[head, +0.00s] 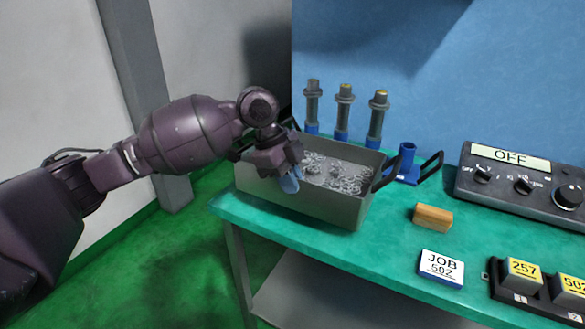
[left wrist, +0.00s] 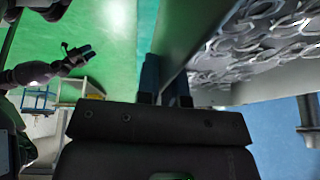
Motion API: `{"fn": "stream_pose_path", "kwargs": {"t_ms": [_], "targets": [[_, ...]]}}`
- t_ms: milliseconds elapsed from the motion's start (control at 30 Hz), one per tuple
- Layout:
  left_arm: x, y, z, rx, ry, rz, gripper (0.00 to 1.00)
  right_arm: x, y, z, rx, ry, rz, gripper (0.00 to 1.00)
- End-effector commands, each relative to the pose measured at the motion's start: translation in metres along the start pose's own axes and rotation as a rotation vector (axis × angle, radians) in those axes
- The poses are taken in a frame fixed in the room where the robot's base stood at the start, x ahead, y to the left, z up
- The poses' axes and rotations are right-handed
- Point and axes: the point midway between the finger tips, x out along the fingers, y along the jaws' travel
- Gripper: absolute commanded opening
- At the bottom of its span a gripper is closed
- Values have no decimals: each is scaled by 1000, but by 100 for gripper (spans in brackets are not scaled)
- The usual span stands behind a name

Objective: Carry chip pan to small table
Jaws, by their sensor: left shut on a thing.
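The chip pan (head: 335,208) is a grey metal box with dark handles, full of curly metal chips. It sits on the left end of the green-topped bench (head: 300,238). My left gripper (head: 289,182) comes down on the pan's front-left side, blue fingertips at the rim. In the left wrist view the fingers (left wrist: 166,82) close on the pan's wall (left wrist: 205,28), with chips to the right. A purple arm with a gripper (left wrist: 77,54), seemingly my right, shows small at left there; its jaw state is unclear. I cannot identify a small table.
Three grey tool holders (head: 344,112) stand behind the pan, and a blue holder (head: 406,163) to its right. A tan block (head: 433,217), a JOB 502 card (head: 441,268) and a control box (head: 520,182) are further right. Green floor (head: 150,270) is clear at left.

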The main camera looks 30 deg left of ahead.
Motion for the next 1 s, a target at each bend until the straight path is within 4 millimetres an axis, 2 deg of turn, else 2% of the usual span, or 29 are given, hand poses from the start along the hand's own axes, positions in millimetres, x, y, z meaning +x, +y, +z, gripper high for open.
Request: {"fn": "stream_pose_path", "kwargs": {"t_ms": [33, 267, 700, 1000], "targets": [[-5, -2, -3, 8, 5, -16, 0, 0, 1, -4, -4, 7, 0, 46], [1, -2, 0, 8, 5, -16, 0, 1, 2, -5, -9, 10, 0, 46], [47, 1, 19, 7, 4, -13, 0, 4, 0, 15, -2, -26, 0, 46], [48, 1, 20, 9, 4, -18, 0, 4, 1, 12, -2, -20, 1, 46]]}}
